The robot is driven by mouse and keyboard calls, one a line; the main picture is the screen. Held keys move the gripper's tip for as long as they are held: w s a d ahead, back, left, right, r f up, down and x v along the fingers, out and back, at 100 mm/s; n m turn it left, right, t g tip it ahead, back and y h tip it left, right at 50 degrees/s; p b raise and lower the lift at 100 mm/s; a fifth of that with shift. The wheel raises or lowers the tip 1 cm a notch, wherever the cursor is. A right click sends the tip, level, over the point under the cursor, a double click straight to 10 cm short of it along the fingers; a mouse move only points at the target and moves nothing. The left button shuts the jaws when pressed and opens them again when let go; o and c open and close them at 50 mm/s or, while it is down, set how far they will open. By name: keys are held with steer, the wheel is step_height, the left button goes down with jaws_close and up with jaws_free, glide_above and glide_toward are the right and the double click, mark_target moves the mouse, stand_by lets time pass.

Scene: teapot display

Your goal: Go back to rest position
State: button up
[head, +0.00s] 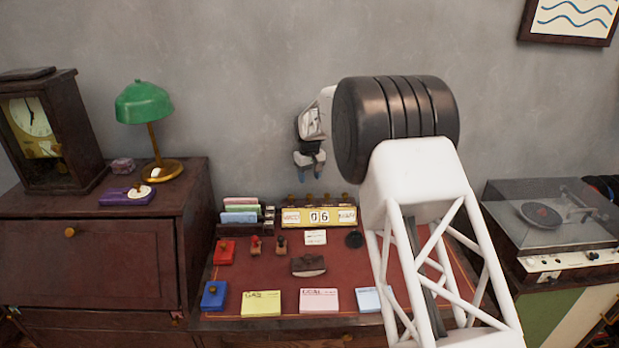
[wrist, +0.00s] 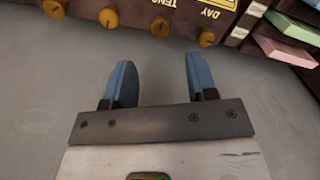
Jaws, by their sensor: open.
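My gripper (head: 311,172) is in the air above the back of the desk, in front of the grey wall. In the wrist view its two blue fingers (wrist: 160,88) stand apart with nothing between them. Just beyond the fingers in that view is the date display with its brass knobs (wrist: 160,27). In the head view the date display (head: 319,217) stands at the back of the desk and reads 06 in the middle. My arm covers part of the desk's right side.
The desk (head: 253,279) holds a card rack (head: 240,212), a red box (head: 224,252), a blue box (head: 213,295), a blotter (head: 308,265) and note pads (head: 319,301). A cabinet with a green lamp (head: 144,103) and clock stands left. A record player (head: 543,216) stands right. The air above the desk's left is clear.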

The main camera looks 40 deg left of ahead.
stand_by(0.3)
steer(key=w+d+r+m, duration=0.2)
steer(key=w+d+r, duration=0.2)
steer(key=d+r, duration=0.6)
steer(key=s+d+r+m, duration=0.1)
steer(key=d+r, duration=0.4)
steer(key=d, duration=0.9)
steer(key=s+d+r+m+t, duration=0.15)
steer(key=d+r, duration=0.35)
steer(key=d, duration=0.8)
steer(key=s+d+r+m+g, duration=0.15)
steer(key=d+r, duration=0.35)
steer(key=d, duration=0.9)
steer(key=s+d+r+m+t, duration=0.1)
steer(key=s+d+m, duration=0.1)
steer(key=s+d, duration=0.8)
steer(key=s+d+r+m+t, duration=0.1)
steer(key=s+d+m, duration=0.1)
steer(key=s+d, duration=0.8)
steer(key=s+d+f+m, duration=0.2)
steer(key=s+d+f, duration=0.1)
steer(key=s+d, duration=0.4)
steer(key=s+d+f+m, duration=0.1)
steer(key=s+d+f, duration=0.3)
steer(key=s+d, duration=0.4)
steer(key=shift+s+d+m+t, duration=0.2)
steer(key=shift+s+m+t, duration=0.15)
steer(key=shift+s, duration=0.75)
